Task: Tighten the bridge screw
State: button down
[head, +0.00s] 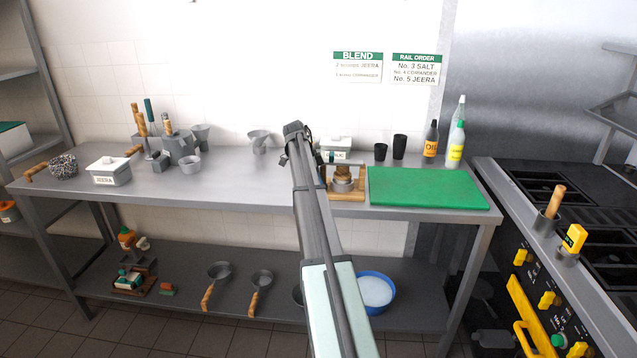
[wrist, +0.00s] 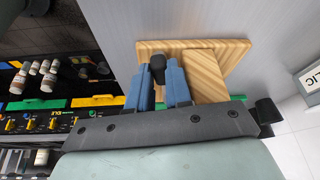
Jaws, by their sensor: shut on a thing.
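The wooden bridge stand (head: 346,193) is on the steel counter, just left of the green board, with a round metal piece (head: 342,184) in it. In the wrist view its pale wood (wrist: 215,60) lies just beyond my fingers. A black knob (wrist: 157,66), which looks like the bridge screw's head, sits between the fingertips. My gripper (wrist: 161,78) has blue fingers and is shut on this knob. The screw's shaft is hidden. In the head view my arm hides most of the gripper and the left side of the stand.
A green board (head: 425,188) lies right of the stand. Two black cups (head: 390,149), an oil bottle (head: 431,142) and a white box (head: 337,146) stand behind. A jeera box (head: 109,172) and utensils are at left.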

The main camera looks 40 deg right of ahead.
dwell(0.4)
jog(key=c, duration=1)
grip_release()
jog(key=shift+c, duration=0.2)
